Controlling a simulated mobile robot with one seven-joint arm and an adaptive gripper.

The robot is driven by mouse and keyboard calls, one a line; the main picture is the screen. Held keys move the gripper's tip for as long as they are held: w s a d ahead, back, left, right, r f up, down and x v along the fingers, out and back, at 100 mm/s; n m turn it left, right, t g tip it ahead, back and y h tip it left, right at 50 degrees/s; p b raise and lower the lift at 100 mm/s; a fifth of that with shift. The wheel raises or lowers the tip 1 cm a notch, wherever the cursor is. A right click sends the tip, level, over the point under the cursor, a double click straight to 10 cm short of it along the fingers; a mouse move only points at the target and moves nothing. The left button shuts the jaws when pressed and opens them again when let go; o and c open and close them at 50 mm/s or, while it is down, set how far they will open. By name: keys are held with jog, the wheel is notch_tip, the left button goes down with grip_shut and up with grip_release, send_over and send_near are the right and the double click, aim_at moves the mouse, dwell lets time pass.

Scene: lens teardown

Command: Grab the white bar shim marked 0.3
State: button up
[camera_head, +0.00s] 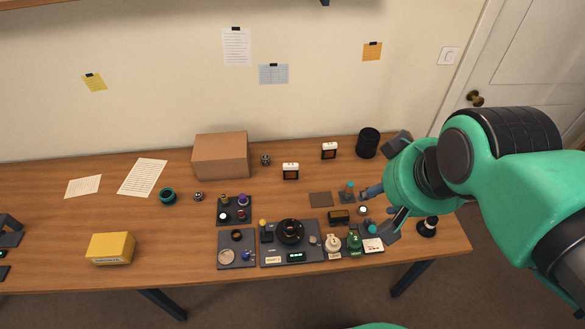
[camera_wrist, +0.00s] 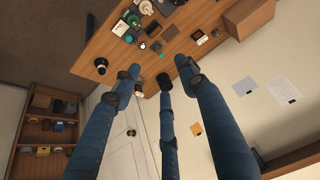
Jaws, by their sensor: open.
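I cannot make out a white bar shim or a 0.3 marking in either view; the small parts are too small to read. A small white-topped piece (camera_head: 363,210) sits on the table's right part, close to my gripper (camera_head: 381,212). A white flat piece (camera_head: 373,245) lies just below it, partly beside the lower finger. My gripper is open and empty, its fingers spread above the right end of the table. In the wrist view the blue-grey fingers of my gripper (camera_wrist: 158,78) stand apart with nothing between them, and the table shows beyond them.
The table's left-centre has free room.

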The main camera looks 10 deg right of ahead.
dwell(0.4)
jog(key=shift+o, duration=0.8)
jog(key=shift+w, duration=0.1)
jog(key=w+a+f+m+g+y, duration=0.1)
jog(key=w+a+f+m, duration=0.15)
jog(key=w, duration=0.65)
jog(key=w+a+f+m+g+y, duration=0.15)
jog(key=w+m, duration=0.25)
jog(key=w, duration=0.5)
jog(key=w+a+f+m+g, duration=0.1)
jog(key=w+f+m, duration=0.2)
jog(key=w, duration=0.6)
jog(key=w+a+f+m+g+y, duration=0.1)
jog(key=w+f+m, duration=0.3)
jog(key=w+f, duration=0.4)
jog(key=w+a+f+m+y+p, duration=0.1)
jog(key=w+f+m, duration=0.4)
jog(key=w+f, duration=0.4)
notch_tip(320, 180, down, 8)
jog(key=shift+w+a+r+g, duration=0.2)
jog(key=shift+w+a+g, duration=0.05)
jog(key=shift+w+g, duration=0.1)
